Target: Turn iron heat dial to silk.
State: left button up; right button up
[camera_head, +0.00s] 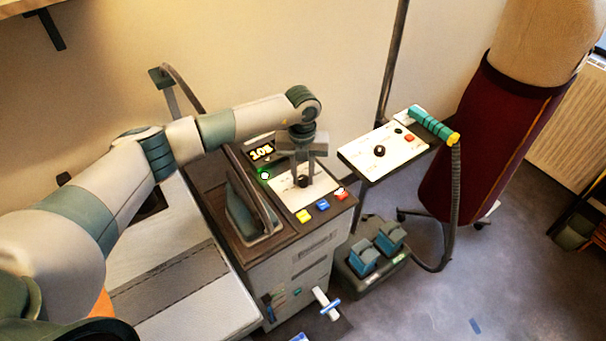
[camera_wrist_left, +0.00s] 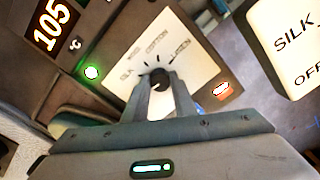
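The iron heat dial is a small black knob (camera_head: 303,181) on a white panel (camera_head: 318,194) on top of the grey cabinet. In the left wrist view the dial (camera_wrist_left: 159,78) sits between my fingertips, with fabric words around it, including what reads as cotton and linen. My left gripper (camera_head: 302,179) points down over the panel, its fingers closed in on both sides of the dial (camera_wrist_left: 160,82). The dial's pointer direction is hidden. A lit display (camera_wrist_left: 50,25) reads 105, beside a green light (camera_wrist_left: 92,72). My right gripper is out of view.
An iron (camera_head: 247,212) stands left of the panel. Yellow, blue and red buttons (camera_head: 322,205) line its front edge. A second white panel (camera_head: 382,148) with its own black knob and a teal-handled tool (camera_head: 432,125) is at right. A dark red dress form stands behind.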

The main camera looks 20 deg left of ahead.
pick_arm(q)
jog(key=shift+c, duration=1.2)
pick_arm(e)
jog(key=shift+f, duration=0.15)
pick_arm(q)
jog(key=shift+w+f+m+b, duration=0.1)
jog(key=shift+f+m+b, duration=0.1)
jog(key=shift+m+b, duration=0.85)
jog(key=m+b, duration=0.2)
jog(key=b, duration=0.2)
jog(key=shift+m+b, duration=0.45)
jog(key=shift+m, duration=0.1)
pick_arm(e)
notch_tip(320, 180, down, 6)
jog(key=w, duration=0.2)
pick_arm(q)
jog(key=m+b, duration=0.2)
jog(key=shift+r+m+b, duration=0.2)
jog(key=shift+m+b, duration=0.1)
jog(key=shift+b, duration=0.1)
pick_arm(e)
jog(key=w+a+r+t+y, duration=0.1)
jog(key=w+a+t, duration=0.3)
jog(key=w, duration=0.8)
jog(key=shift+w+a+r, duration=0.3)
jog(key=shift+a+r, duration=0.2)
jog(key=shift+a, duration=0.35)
